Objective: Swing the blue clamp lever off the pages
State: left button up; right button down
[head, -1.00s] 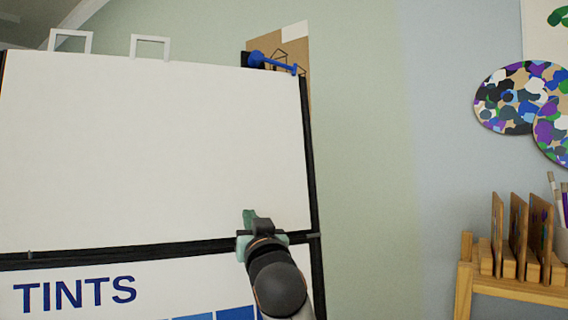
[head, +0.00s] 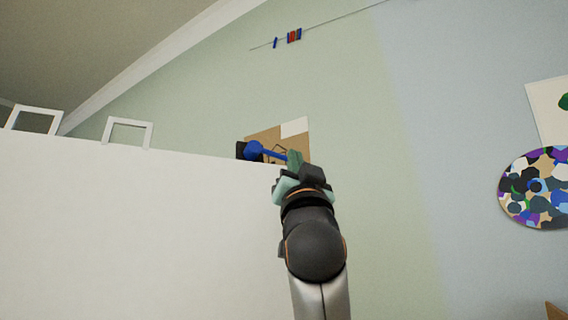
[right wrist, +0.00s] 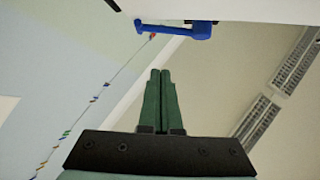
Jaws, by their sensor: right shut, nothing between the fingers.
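The blue clamp lever (head: 262,151) sits on a black mount at the top right corner of the white pages (head: 130,215). It lies along the top edge, its thin arm pointing right. In the right wrist view the blue lever (right wrist: 178,29) is at the top, ahead of the fingertips. My right gripper (head: 291,163) is at the right end of the lever in the head view. In the right wrist view its green fingers (right wrist: 158,75) are together and empty, with a gap to the lever. Whether it touches the lever is hidden in the head view. My left gripper is out of view.
Two white frames (head: 127,121) stick up behind the pages' top edge. A brown board (head: 297,142) hangs on the wall behind the lever. A paint-spotted palette (head: 535,188) is at the right. The space right of the pages is clear.

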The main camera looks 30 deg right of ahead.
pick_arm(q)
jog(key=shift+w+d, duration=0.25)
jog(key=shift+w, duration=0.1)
pick_arm(e)
jog(key=shift+w+d+r, duration=0.1)
jog(key=shift+d+r, duration=0.1)
jog(key=shift+r, duration=0.05)
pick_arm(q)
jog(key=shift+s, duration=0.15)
pick_arm(e)
jog(key=p+x, duration=0.6)
jog(key=x, duration=0.4)
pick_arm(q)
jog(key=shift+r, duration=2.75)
pick_arm(e)
jog(key=shift+w+a+f, duration=0.15)
jog(key=shift+f, duration=0.45)
jog(key=shift+w+a+f, duration=0.1)
jog(key=shift+f, duration=0.55)
jog(key=shift+w+a+f, duration=0.15)
jog(key=shift+f, duration=0.45)
pick_arm(q)
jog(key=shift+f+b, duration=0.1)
jog(key=shift+b, duration=0.25)
pick_arm(e)
jog(key=shift+s, duration=0.1)
